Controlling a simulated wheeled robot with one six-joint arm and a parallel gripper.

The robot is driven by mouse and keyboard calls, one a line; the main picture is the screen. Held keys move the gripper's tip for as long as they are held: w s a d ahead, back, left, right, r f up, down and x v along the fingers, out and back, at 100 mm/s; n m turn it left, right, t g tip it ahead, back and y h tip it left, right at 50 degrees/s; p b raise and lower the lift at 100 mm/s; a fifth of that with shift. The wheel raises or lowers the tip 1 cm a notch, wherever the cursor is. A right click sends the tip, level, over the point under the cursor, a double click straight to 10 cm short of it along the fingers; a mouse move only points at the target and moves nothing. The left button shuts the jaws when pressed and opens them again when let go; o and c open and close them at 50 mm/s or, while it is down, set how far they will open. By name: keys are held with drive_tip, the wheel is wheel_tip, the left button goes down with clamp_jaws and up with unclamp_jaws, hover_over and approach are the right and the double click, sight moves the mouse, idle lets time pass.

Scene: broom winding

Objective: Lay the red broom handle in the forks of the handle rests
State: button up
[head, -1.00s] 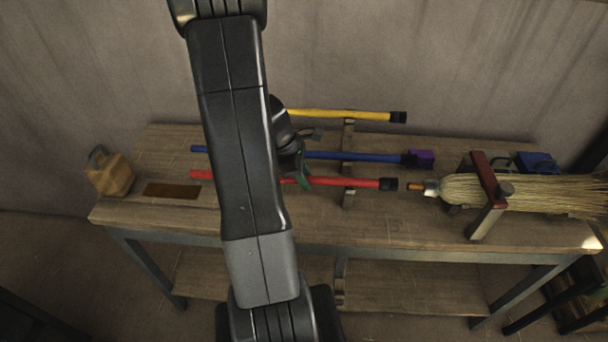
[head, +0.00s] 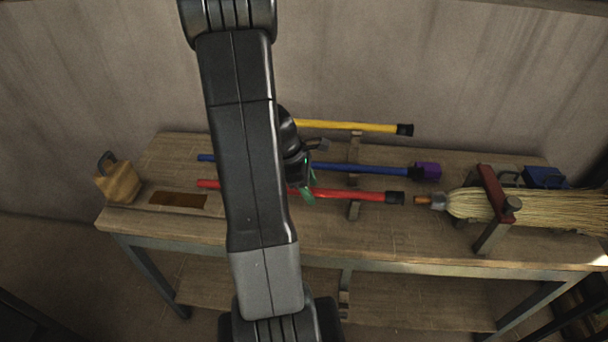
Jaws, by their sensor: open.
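The red broom handle (head: 345,194) lies left to right along the front of the bench, with a black cap at its right end. Its right part crosses a wooden handle rest (head: 354,210); whether it sits in a fork there is too small to tell. My arm hides the middle of the handle and whatever is under it. My gripper (head: 308,192) is open at the handle, just right of my arm, with a green-tinted fingertip at the red. Whether it touches the handle I cannot tell.
A blue handle (head: 375,169) with a purple end and a yellow handle (head: 350,126) lie behind. A straw broom head (head: 540,206) is held in a clamp (head: 491,195) at right. A tan jug-like object (head: 118,180) stands at the left end, near a dark slot (head: 178,200).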

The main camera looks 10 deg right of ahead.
drive_tip(key=v, duration=1.3)
drive_tip(key=shift+a+r, duration=0.15)
drive_tip(key=shift+r, duration=0.05)
drive_tip(key=x, duration=1.3)
drive_tip(key=shift+d+f, duration=0.2)
drive_tip(key=shift+f, duration=0.1)
drive_tip(key=shift+r+p, duration=0.6)
drive_tip(key=shift+r, duration=0.15)
